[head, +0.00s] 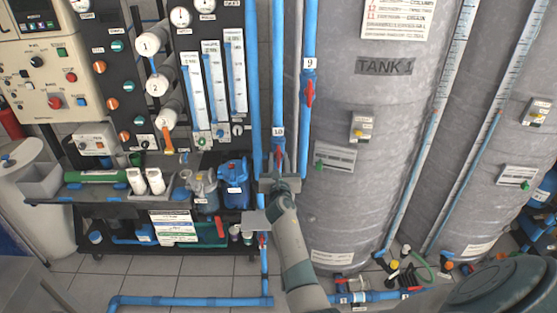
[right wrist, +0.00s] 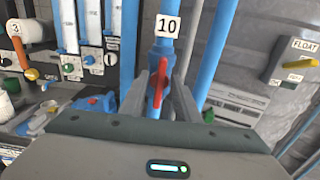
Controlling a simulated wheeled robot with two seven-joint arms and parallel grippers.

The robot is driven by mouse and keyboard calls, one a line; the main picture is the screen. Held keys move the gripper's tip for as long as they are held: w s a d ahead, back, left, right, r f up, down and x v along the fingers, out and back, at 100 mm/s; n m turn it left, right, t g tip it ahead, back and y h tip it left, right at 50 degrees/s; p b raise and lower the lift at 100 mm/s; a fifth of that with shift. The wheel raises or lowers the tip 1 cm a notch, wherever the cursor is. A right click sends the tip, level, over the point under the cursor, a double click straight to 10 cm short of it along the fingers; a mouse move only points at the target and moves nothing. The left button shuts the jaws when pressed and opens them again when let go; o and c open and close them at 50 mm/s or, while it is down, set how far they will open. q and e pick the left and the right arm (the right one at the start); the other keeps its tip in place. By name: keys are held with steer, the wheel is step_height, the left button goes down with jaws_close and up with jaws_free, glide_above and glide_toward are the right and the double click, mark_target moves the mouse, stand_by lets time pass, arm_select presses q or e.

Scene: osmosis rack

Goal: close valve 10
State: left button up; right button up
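Valve 10 has a red lever handle (head: 278,156) on a vertical blue pipe, just below a white "10" label (head: 278,131). The handle points along the pipe. In the right wrist view the red handle (right wrist: 159,86) hangs upright below the "10" label (right wrist: 167,26). My right gripper (head: 281,174) is at the valve. In the right wrist view the right gripper (right wrist: 161,92) has its two grey fingers apart, one on each side of the handle, with gaps visible. Whether a finger touches the handle is unclear. My left gripper is not in view.
Valve 9's red handle (head: 309,93) is on a parallel blue pipe to the right. Tank 1 (head: 375,140) stands close to the right. Flow gauges (head: 214,85) and a panel of knobs are to the left. Blue containers (head: 233,183) sit on the shelf at lower left.

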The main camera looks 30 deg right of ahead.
steer(key=shift+w+d, duration=0.15)
steer(key=shift+w, duration=0.05)
steer(key=shift+c, duration=0.6)
jaws_close()
